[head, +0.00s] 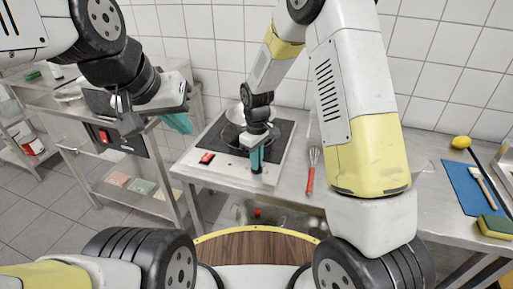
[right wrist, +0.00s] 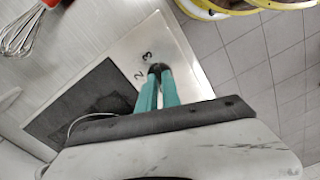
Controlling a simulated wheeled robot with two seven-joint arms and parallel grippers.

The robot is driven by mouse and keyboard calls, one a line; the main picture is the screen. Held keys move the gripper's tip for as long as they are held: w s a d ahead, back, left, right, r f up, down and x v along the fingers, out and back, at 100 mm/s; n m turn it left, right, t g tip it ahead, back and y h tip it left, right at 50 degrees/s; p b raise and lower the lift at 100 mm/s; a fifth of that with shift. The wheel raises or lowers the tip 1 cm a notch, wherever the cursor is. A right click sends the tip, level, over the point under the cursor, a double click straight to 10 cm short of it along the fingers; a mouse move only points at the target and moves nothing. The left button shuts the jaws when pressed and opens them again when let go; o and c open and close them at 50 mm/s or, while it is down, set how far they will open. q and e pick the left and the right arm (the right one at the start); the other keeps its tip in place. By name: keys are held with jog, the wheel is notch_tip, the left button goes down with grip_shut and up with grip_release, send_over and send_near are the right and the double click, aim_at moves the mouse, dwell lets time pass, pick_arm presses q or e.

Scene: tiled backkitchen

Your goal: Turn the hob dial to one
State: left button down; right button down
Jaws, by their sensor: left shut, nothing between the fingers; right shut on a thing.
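The hob (head: 190,163) has a white body and a dark glass top and stands on the steel counter. My right gripper (head: 257,165) reaches down to its front panel and is shut on the hob dial. In the right wrist view, the black dial (right wrist: 156,69) shows between the teal fingertips (right wrist: 157,80). The printed digits 2 and 3 show beside it; other marks and the dial's pointer are hidden or too small to read. My left gripper (head: 128,122) is shut and empty, raised at the left, well away from the hob.
A whisk (head: 311,172) with a red handle lies right of the hob. A blue board (head: 466,184), sponge (head: 495,226) and lemon (head: 461,142) are further right.

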jog(key=m, duration=0.3)
jog(key=shift+m, duration=2.3)
jog(key=c, duration=1.5)
grip_release()
jog(key=shift+c, duration=0.2)
jog(key=shift+r, duration=3.9)
jog(key=shift+d+r, duration=0.1)
